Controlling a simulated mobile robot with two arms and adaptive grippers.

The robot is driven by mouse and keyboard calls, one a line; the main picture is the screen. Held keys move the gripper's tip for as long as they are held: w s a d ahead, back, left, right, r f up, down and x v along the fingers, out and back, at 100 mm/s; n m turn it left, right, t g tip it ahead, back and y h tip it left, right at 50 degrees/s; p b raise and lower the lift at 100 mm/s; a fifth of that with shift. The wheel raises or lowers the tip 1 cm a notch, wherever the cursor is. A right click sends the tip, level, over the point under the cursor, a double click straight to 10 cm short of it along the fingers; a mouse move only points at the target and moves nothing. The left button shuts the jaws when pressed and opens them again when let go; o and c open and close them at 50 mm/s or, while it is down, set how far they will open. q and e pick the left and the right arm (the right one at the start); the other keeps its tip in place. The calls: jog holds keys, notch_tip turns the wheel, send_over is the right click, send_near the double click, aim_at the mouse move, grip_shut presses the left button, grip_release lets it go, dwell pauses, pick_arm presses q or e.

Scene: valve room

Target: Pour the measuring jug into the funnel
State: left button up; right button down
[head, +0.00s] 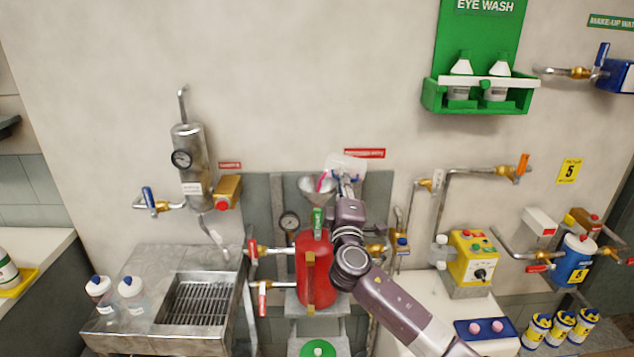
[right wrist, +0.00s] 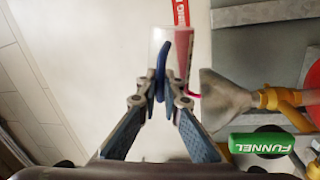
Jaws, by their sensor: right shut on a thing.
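The clear measuring jug (head: 346,162) is held up high, tilted toward the funnel, in the head view. In the right wrist view the jug (right wrist: 158,40) shows a blue handle and pink liquid along one side. My right gripper (head: 347,178) is shut on the blue handle; its fingers (right wrist: 160,98) also show in the right wrist view. The metal funnel (head: 312,188) stands above the red tank, just left of and below the jug; it also shows in the right wrist view (right wrist: 224,98). A pink stream runs from the jug's lip into the funnel's mouth. My left gripper is not in view.
The red tank (head: 314,270) stands under the funnel, with a green FUNNEL tag (right wrist: 262,143) nearby. A gauge (head: 289,222) and red-handled valves sit left of it. A yellow control box (head: 472,258) is on the counter at right. A sink grate (head: 202,298) lies at left.

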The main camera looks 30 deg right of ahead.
jog(key=shift+w+a+r+n+p, duration=0.2)
jog(key=shift+a+n+p, duration=0.1)
jog(key=shift+n+p, duration=0.1)
jog(key=shift+w+a+r+n+t+y+p, duration=0.1)
jog(key=shift+r+n+t+y+p, duration=0.1)
jog(key=shift+n+p, duration=0.25)
jog(key=shift+w+a+r+n+t+y+p, duration=0.1)
jog(key=shift+n+y+p, duration=0.1)
jog(key=shift+n, duration=0.4)
jog(key=shift+a+r+n+t+y+p, duration=0.1)
jog(key=shift+n+y+p, duration=0.1)
jog(key=shift+n+p, duration=0.25)
dwell(0.4)
